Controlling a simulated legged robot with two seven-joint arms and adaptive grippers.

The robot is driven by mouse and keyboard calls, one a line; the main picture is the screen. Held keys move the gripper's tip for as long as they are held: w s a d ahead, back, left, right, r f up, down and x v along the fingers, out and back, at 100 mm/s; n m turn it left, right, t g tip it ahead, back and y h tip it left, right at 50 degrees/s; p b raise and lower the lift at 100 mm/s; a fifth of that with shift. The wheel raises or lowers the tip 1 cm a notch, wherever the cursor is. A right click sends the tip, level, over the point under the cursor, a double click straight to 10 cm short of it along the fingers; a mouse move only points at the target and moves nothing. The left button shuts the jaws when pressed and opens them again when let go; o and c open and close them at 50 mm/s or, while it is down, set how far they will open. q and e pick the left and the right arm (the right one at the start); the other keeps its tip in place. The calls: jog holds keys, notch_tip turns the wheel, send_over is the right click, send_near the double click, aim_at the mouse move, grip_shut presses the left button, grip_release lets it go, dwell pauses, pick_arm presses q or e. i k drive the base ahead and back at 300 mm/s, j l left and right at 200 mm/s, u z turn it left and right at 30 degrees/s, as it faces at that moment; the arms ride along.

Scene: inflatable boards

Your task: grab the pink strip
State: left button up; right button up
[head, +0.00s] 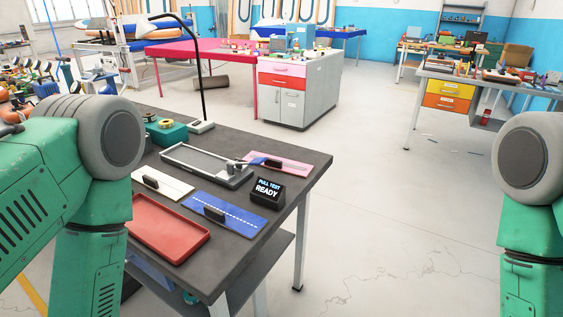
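The pink strip (284,163) lies flat near the far right edge of the dark workbench (318,167). My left arm fills the left side and my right arm stands at the right edge, clear of the bench. Neither gripper shows in the head view, so I cannot see their fingers.
A white strip (178,188), a blue strip (242,222), a red tray (140,242) and a black "PULL TEST READY" display (268,199) are nearer. A lamp (203,90) rises behind. Floor at right is open.

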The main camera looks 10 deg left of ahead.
aim_at(301, 170)
jog(key=i+l+u, duration=0.1)
jog(key=i+l, duration=0.15)
jog(key=i+l+u, duration=0.1)
jog(key=i+l, duration=0.15)
jog(key=l, duration=0.15)
jog(key=i+l+u, duration=0.1)
jog(key=l, duration=0.25)
jog(key=i+l+u, duration=0.1)
jog(key=i+l, duration=0.2)
jog(key=i+l+u, duration=0.1)
jog(key=l, duration=0.35)
jog(key=i, duration=0.1)
